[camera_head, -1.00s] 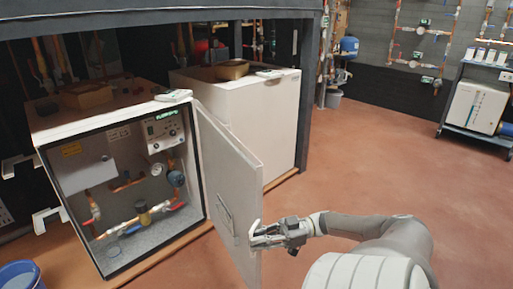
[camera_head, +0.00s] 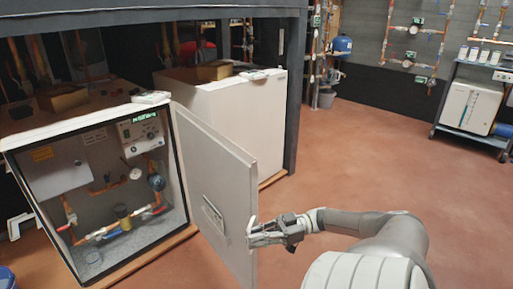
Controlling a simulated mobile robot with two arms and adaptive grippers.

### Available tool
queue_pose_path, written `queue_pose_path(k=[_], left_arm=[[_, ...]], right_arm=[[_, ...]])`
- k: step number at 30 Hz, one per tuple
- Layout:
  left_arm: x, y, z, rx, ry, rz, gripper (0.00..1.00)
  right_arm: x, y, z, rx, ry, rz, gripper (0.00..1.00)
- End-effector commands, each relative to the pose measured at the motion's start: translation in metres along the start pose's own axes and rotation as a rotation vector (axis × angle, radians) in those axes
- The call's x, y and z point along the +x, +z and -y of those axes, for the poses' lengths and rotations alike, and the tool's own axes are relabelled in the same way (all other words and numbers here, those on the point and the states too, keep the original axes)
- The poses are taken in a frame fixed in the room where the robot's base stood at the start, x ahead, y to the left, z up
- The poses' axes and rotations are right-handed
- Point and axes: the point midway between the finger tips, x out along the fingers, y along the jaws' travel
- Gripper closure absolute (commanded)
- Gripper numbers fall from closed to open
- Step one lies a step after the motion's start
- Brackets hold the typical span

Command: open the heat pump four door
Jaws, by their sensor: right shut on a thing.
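The open heat pump cabinet (camera_head: 104,253), a white box with pipes, valves and a control panel (camera_head: 140,130) inside, stands at the left. Its light grey door (camera_head: 215,165) is hinged on the right side and stands wide open toward me, with the inside fully exposed. A small framed plate or recess (camera_head: 213,215) shows on the door's face. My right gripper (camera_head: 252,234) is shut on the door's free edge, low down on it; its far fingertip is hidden. My left gripper is not in view. No number is readable on the cabinet.
A second white heat pump (camera_head: 240,125) with its door shut stands behind the open door. A dark frame post (camera_head: 295,95) rises beside it. A wheeled cart (camera_head: 475,105) stands at the far right. The red floor (camera_head: 380,150) between is clear.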

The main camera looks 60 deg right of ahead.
Motion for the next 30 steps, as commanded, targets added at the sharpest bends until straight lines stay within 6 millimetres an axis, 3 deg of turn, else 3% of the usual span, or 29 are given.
queue_pose_path(k=[1, 2, 4, 14, 30], left_arm=[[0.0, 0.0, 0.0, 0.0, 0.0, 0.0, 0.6], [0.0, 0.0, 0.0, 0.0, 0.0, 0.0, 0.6], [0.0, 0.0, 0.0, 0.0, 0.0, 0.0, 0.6], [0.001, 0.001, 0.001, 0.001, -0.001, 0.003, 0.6], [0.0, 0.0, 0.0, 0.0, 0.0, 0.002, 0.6]], right_arm=[[-0.001, 0.0, -0.004, -0.003, 0.01, 0.005, 1.0], [-0.001, -0.001, -0.004, -0.004, 0.01, 0.005, 0.87], [-0.001, -0.001, -0.004, -0.004, 0.01, 0.004, 0.81], [-0.003, 0.0, -0.002, -0.003, 0.006, 0.003, 0.81], [-0.068, 0.0, -0.004, -0.004, 0.008, 0.004, 0.81]])
